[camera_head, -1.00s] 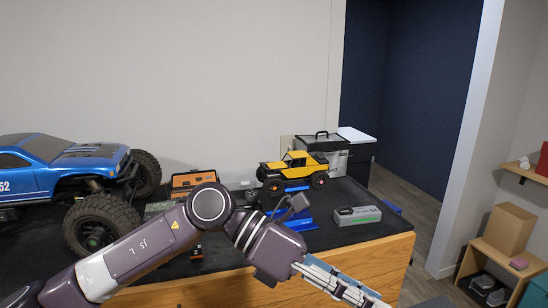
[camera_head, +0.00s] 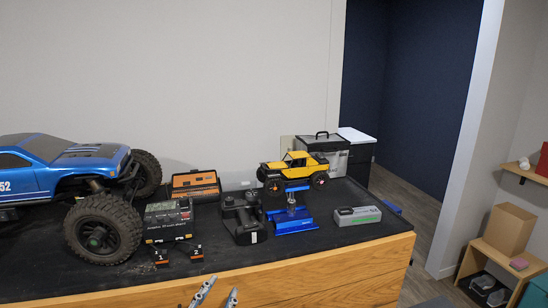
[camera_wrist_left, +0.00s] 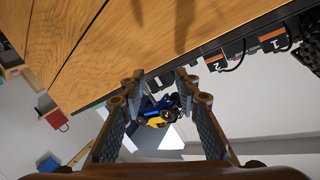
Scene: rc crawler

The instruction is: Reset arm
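My left gripper (camera_head: 218,293) shows only as its two fingertips at the bottom edge of the head view, in front of the wooden bench front. In the left wrist view its two fingers (camera_wrist_left: 160,82) stand wide apart with nothing held between them. The yellow crawler (camera_head: 296,171) sits on the blue stand (camera_head: 290,220) on the bench, well beyond the gripper. The crawler also shows small between the fingers in the wrist view (camera_wrist_left: 155,122). The rest of the left arm is out of the head view. My right gripper is in neither view.
The black bench top (camera_head: 345,199) carries a large blue truck (camera_head: 60,170), a charger (camera_head: 168,220), a black transmitter (camera_head: 243,217), an orange tool case (camera_head: 195,185) and a grey battery box (camera_head: 357,215). The wooden bench front (camera_head: 330,275) is close to the fingertips.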

